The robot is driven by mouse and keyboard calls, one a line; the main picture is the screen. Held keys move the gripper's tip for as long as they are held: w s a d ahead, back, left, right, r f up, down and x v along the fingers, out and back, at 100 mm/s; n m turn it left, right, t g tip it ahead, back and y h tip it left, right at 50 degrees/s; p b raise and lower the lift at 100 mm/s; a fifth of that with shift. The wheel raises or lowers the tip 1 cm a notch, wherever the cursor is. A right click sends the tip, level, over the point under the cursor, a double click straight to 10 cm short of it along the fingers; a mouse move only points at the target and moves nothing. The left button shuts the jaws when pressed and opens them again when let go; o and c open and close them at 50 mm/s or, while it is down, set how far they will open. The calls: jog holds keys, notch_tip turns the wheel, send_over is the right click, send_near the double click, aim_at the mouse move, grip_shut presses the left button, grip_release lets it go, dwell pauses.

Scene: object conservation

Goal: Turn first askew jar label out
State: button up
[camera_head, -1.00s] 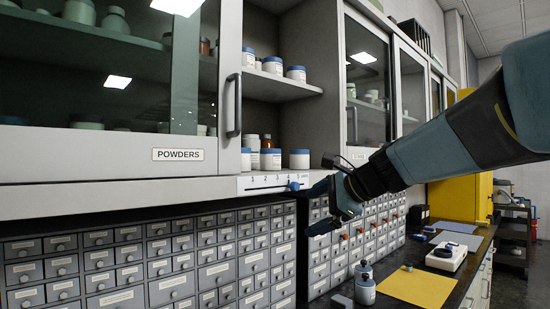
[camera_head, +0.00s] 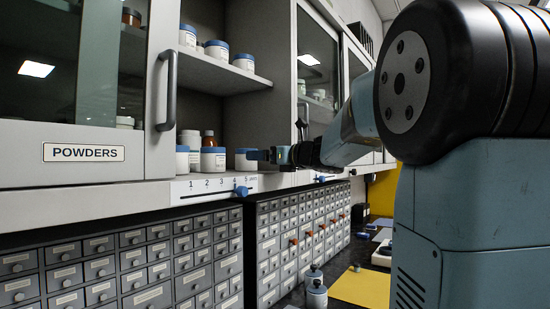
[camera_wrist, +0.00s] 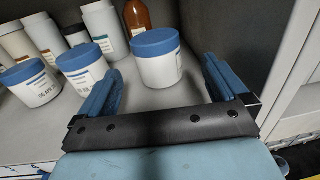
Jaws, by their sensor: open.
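My gripper (camera_head: 262,155) is at the lower open shelf, level with the rightmost jar (camera_head: 243,164), a white one with a blue lid. In the wrist view my gripper (camera_wrist: 162,64) is open, its blue fingers on either side of this jar (camera_wrist: 158,68), with gaps showing. Only a thin label edge shows at the jar's right side; most of its label is turned out of sight. To its left, another blue-lidded jar (camera_wrist: 84,74) and a jar with readable label text (camera_wrist: 36,88) stand in the front row.
Taller white jars (camera_wrist: 103,28) and a brown bottle (camera_wrist: 138,16) stand close behind. A numbered strip with a blue slider (camera_head: 241,191) runs along the shelf's front edge. The glass POWDERS door (camera_head: 85,153) is at left; more jars stand on the upper shelf (camera_head: 222,75).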

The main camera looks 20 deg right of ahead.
aim_at(242, 156)
jog(key=x, duration=1)
jog(key=shift+a, duration=0.15)
jog(key=c, duration=1)
jog(key=o, duration=0.8)
jog(key=shift+o, duration=0.2)
